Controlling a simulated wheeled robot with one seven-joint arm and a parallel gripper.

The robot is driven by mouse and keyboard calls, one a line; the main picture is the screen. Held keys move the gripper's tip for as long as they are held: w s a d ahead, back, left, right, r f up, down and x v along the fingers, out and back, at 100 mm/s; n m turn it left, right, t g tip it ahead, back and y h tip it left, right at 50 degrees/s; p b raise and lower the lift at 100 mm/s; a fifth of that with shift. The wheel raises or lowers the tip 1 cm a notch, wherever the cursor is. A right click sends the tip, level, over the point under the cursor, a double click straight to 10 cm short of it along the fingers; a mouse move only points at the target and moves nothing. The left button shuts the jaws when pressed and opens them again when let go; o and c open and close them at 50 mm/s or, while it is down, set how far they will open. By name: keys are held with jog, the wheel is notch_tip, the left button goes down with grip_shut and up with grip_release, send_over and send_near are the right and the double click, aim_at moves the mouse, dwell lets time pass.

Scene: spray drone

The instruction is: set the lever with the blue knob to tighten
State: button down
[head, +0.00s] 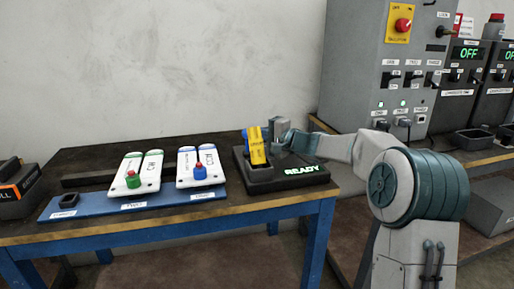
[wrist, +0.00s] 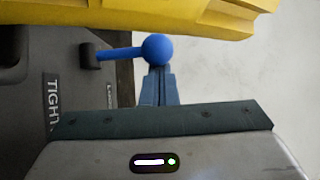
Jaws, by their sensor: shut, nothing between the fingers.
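The lever with the blue knob (wrist: 157,49) shows in the wrist view. Its blue rod runs left from the knob to a dark pivot (wrist: 90,56) on the grey dock (wrist: 25,105). A label starting "TIGHT" (wrist: 52,100) is on the dock's left part, and a partly hidden label starting with "L" is right of it. The lever points right, away from the "TIGHT" label. My gripper (wrist: 158,72) is shut and empty, its fingertips right at the knob; I cannot tell whether they touch.

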jog(key=b, duration=0.3)
jog(key=shift+s+f+n+y, duration=0.25)
jog(key=shift+s+n+y, duration=0.05)
jog(key=shift+s, duration=0.1)
jog(key=shift+s+d+b, duration=0.1)
jog(key=shift+s+b, duration=0.1)
jog(key=shift+b, duration=0.5)
jog(key=shift+s+d+r+b, duration=0.2)
jog(key=shift+s+b, duration=0.25)
jog(key=shift+b, duration=0.65)
jog(key=shift+f, duration=0.1)
